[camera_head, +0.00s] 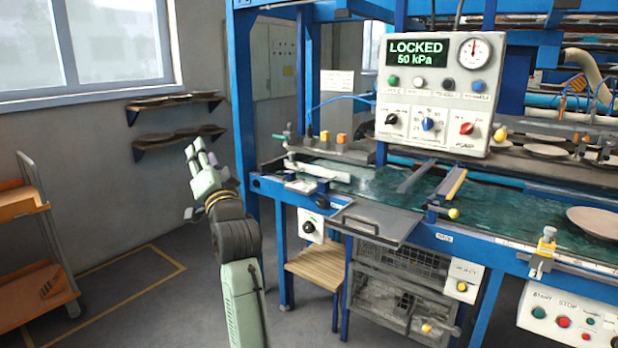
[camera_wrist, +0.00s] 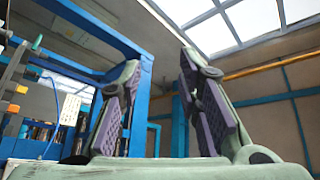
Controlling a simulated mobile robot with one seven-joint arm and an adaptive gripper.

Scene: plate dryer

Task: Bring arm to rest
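My gripper (camera_head: 196,158) is raised at the end of my green arm, left of the blue machine frame and in front of the grey wall. In the wrist view my gripper (camera_wrist: 157,95) shows two fingers with purple pads, spread wide apart. Nothing is between them, so it is open and empty. The fingers touch nothing that I can see.
The blue machine (camera_head: 245,120) with a green wet bed (camera_head: 385,185) stands to the right. Its control panel (camera_head: 437,92) reads LOCKED, 50 kPa. A brown plate (camera_head: 597,222) lies at the right. An orange-shelved trolley (camera_head: 38,290) stands at the left. Wall shelves (camera_head: 178,138) hold plates.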

